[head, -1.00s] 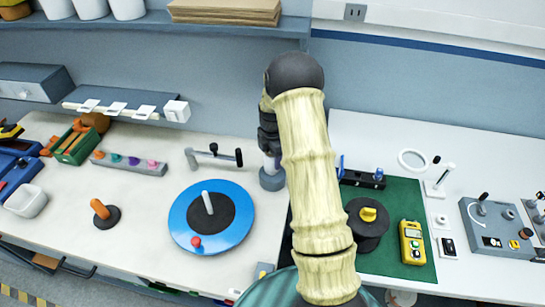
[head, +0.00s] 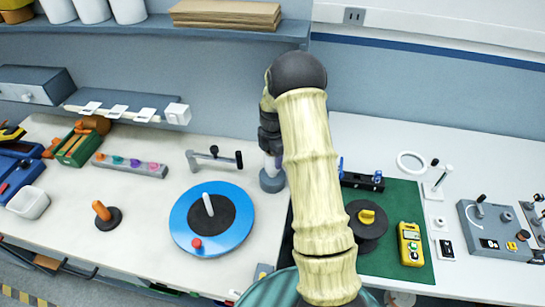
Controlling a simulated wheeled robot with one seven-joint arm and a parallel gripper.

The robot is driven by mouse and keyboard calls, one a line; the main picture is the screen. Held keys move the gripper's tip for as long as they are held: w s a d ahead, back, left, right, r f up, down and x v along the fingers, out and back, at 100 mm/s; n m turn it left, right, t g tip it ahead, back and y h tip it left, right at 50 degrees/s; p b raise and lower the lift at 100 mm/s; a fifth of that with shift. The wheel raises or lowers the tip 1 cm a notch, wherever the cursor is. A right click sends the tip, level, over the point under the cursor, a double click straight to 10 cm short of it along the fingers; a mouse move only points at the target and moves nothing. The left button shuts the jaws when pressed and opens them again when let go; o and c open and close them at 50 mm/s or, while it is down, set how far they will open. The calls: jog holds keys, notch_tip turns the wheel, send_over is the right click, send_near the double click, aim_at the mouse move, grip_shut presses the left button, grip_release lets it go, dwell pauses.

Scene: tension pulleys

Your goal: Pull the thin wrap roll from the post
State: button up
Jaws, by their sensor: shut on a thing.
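I cannot make out the thin wrap roll for certain. My bamboo-patterned arm stands across the middle of the head view, and its wrist end reaches down behind it. My gripper's fingers and whatever is between them are hidden behind the arm. A blue disc (head: 183,226) with a black centre, a pale upright post (head: 208,205) and a red knob lies left of the arm. A short orange peg (head: 102,210) stands on a black round base farther left. A black round spool (head: 368,232) with a yellow knob sits just right of the arm.
A green mat (head: 405,198) carries the spool and a yellow handheld device (head: 410,245). A grey control box (head: 490,228) stands at right. A grey strip with coloured knobs (head: 130,165) and a green bin (head: 77,149) are at left. Bare white tabletop lies around the disc.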

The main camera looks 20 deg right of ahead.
jog(key=shift+w+r+p, duration=0.1)
jog(key=shift+r+p, duration=0.25)
jog(key=shift+r, duration=0.15)
dwell(0.8)
jog(key=shift+r, duration=0.15)
jog(key=shift+r+p, duration=1.2)
jog(key=shift+r, duration=0.3)
jog(key=shift+r+p, duration=1.4)
jog(key=shift+r, duration=0.35)
jog(key=shift+r+p, duration=0.9)
jog(key=shift+r, duration=0.35)
